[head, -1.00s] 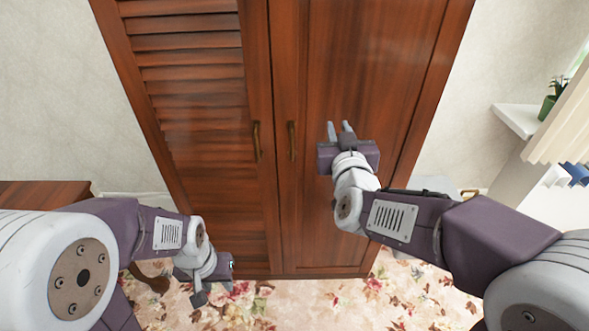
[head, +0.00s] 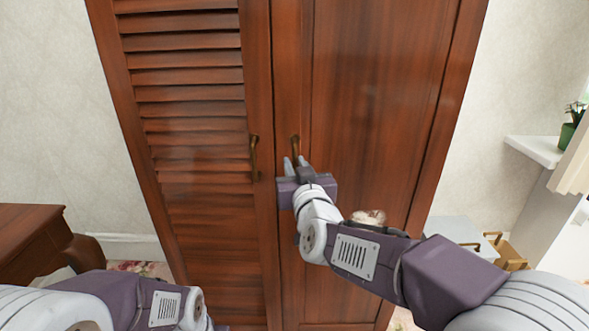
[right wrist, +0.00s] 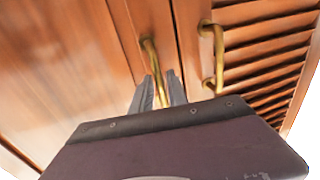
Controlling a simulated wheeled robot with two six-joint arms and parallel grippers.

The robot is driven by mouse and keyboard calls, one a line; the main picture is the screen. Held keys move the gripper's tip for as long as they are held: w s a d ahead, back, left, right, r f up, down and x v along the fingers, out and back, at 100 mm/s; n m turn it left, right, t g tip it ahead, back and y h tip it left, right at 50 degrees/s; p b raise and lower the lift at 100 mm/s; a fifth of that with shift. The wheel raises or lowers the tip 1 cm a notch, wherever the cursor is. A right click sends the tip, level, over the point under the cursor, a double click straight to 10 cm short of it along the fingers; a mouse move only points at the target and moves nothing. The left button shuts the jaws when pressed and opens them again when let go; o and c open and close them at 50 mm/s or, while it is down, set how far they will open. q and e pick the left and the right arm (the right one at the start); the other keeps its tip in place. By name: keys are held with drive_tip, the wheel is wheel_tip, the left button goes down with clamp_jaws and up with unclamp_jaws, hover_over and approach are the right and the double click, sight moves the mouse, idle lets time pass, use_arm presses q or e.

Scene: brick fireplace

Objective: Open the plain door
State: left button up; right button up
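The plain door (head: 380,120) is the smooth right-hand door of a tall wooden wardrobe, and it is shut. Its brass handle (head: 295,146) is upright near the door's left edge. My right gripper (head: 295,163) is at the lower part of this handle, pointing at the door. In the right wrist view, the plain door's handle (right wrist: 149,50) runs down between the two fingers (right wrist: 159,92), which stand apart on either side of it. I cannot tell whether they touch it. My left arm is at the bottom left, with its gripper below the picture edge.
The louvred door (head: 195,130) on the left is shut, with its own brass handle (head: 254,157) close to the plain door's handle. A wooden desk (head: 30,240) stands at the left. A grey box-like thing (head: 460,235) and a white ledge (head: 535,150) are at the right.

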drive_tip(key=shift+w+a, duration=0.1)
drive_tip(key=shift+w, duration=0.45)
clamp_jaws()
idle(1.0)
